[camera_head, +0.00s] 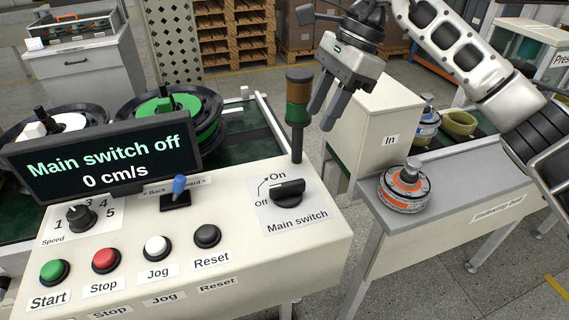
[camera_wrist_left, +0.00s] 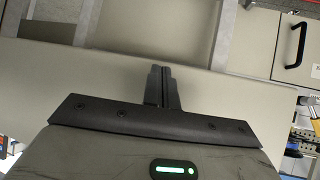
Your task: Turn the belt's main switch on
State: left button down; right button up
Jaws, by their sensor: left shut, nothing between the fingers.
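The main switch (camera_head: 288,192) is a black rotary knob on the right of the cream control panel (camera_head: 235,260), between "Off" and "On" labels. Its grip lies roughly sideways, towards "Off". The display (camera_head: 100,157) reads "Main switch off" and "0 cm/s". My right gripper (camera_head: 321,121) hangs above and behind the switch, right of the signal column, clear of the knob. Its two fingers are apart with nothing between them. My left gripper (camera_wrist_left: 161,69) shows only in the left wrist view, shut and empty, in front of pale surfaces.
A signal column (camera_head: 298,105) stands just behind the switch. A blue-tipped lever (camera_head: 178,187), the speed knob (camera_head: 80,217) and several push buttons share the panel. The "In" box (camera_head: 375,125) and a bench (camera_head: 440,208) with an orange hub motor (camera_head: 405,187) stand to the right.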

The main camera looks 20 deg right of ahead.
aim_at(288, 183)
jog(key=p+x, duration=0.1)
jog(key=x, duration=0.9)
jog(key=p+x, duration=0.1)
jog(key=x, duration=0.4)
jog(key=shift+s+a+r+p, duration=0.1)
jog(key=shift+s+p, duration=0.2)
jog(key=shift+p, duration=0.05)
grip_shut()
